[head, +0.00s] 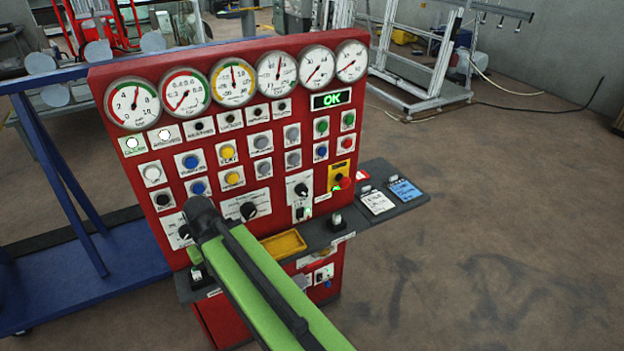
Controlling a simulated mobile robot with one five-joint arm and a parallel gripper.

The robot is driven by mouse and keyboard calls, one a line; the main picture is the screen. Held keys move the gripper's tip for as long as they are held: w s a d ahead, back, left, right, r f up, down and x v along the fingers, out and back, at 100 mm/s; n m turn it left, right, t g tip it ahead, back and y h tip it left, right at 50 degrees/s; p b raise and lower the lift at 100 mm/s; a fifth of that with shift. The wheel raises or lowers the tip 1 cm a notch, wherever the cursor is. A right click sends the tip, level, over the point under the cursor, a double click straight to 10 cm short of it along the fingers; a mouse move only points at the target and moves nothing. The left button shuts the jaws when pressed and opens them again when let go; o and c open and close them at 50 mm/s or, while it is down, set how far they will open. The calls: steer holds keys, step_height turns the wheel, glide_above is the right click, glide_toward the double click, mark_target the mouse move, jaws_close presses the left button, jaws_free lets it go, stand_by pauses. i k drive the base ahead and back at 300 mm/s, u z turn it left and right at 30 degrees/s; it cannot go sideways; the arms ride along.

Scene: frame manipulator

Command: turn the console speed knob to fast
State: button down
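The red console (118,103) stands upright left of the middle in the head view. Several black rotary knobs sit low on its face: one knob (248,210) on a wide white plate, one knob (301,189) to its right, and one knob (184,232) at the left, beside my arm. Their labels are too small to read, so I cannot tell which is the speed knob or its setting. My green arm reaches up from the bottom, its dark end joint in front of the lower left of the panel. My gripper is not visible.
A dark shelf (352,219) juts out below, with a yellow tray (283,245) and cards (405,190). A blue cart (90,270) stands left.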

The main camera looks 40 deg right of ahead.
mark_target(302, 190)
steer(key=z, duration=0.8)
steer(key=k, duration=0.6)
steer(key=u, duration=2.6)
steer(key=k, duration=0.65)
steer(key=z, duration=0.4)
steer(key=i, duration=0.5)
steer(key=u, duration=0.15)
